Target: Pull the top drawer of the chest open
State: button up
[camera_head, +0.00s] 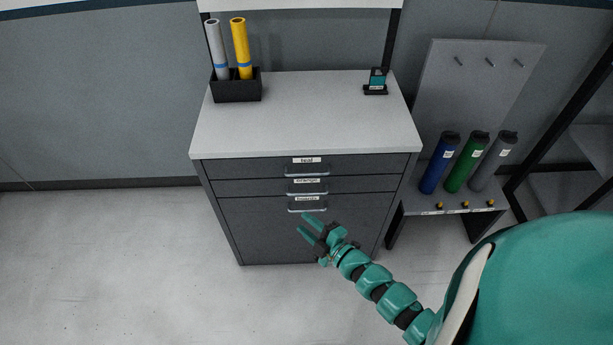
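The chest is dark grey with a light grey top (300,115). Its top drawer (245,169) is the upper shallow front, with a white label and a silver bar handle (306,172); it looks closed, flush with the fronts below. A second shallow drawer (245,187) and a deep bottom drawer (270,235) sit under it, each with a handle, both looking closed. My gripper (307,225) is teal, with its two fingers apart and nothing between them. In the picture it lies below the handles, over the bottom drawer's front. Its distance from that front is hard to tell.
On the chest top stand a black holder (237,91) with grey and yellow rolls, and a small black stand (376,88). At right, a low rack (455,203) holds blue, green and grey cylinders. The floor (110,260) at left is clear.

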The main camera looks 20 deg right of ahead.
jog(key=w+d+h, duration=0.1)
jog(key=d+h, duration=0.4)
jog(key=d, duration=0.2)
jog(key=p, duration=0.3)
send_near(307, 175)
jog(key=shift+h, duration=0.3)
jog(key=x, duration=0.7)
jog(key=shift+w+a+f, duration=0.1)
jog(key=shift+w+a, duration=0.05)
jog(key=shift+w, duration=0.25)
jog(key=shift+w+f, duration=0.2)
jog(key=shift+w, duration=0.3)
jog(key=shift+a, duration=0.1)
grip_shut()
